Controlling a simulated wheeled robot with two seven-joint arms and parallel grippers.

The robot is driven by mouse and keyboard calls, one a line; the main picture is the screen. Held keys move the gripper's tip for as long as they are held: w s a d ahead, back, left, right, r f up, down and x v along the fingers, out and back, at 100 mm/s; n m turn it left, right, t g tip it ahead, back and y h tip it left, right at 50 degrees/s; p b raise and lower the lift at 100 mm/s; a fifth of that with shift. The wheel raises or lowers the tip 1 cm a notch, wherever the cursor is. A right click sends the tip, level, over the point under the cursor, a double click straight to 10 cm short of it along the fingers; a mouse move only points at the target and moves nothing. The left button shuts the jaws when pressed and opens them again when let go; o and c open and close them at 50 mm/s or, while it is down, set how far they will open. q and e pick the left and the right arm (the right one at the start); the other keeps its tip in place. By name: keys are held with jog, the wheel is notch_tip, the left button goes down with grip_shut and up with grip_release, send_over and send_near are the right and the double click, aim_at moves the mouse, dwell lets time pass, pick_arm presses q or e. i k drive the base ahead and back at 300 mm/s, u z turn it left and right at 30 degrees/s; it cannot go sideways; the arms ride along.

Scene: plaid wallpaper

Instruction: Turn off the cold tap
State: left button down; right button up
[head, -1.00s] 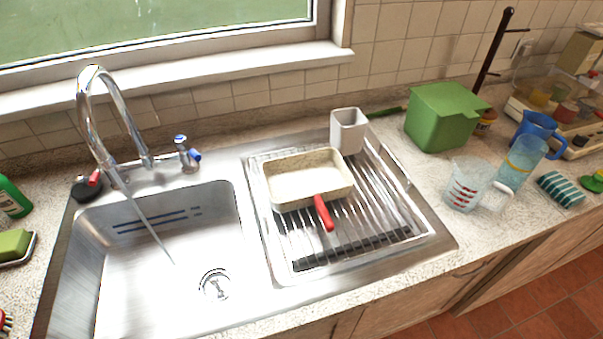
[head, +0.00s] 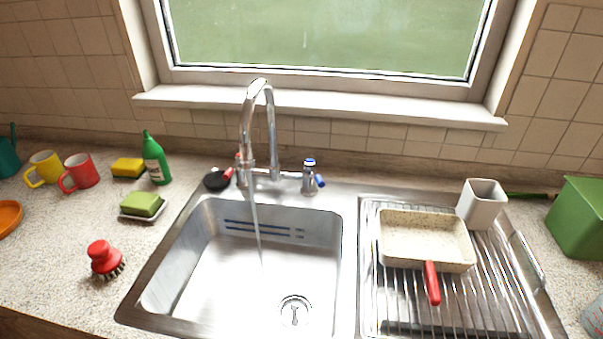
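The cold tap (head: 311,178) is the blue-marked handle to the right of the spout, at the back edge of the sink. Its blue lever points to the right and slightly toward me. The curved chrome spout (head: 262,120) stands at the middle back of the sink. A thin stream of water (head: 257,228) runs from it into the steel sink basin (head: 215,275). A red-marked part (head: 238,160) shows to the left of the spout, partly hidden behind it. Neither of my grippers is in view.
A drainboard (head: 450,318) right of the basin holds a cream pan (head: 425,238) and a white cup (head: 482,203). A red brush (head: 104,260), green sponge (head: 141,205), green bottle (head: 155,158) and mugs (head: 80,172) stand left. A green box (head: 580,218) is at right.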

aim_at(310, 165)
jog(key=u, duration=0.05)
jog(key=k, duration=1.4)
jog(key=z, duration=1.05)
jog(key=i, duration=0.95)
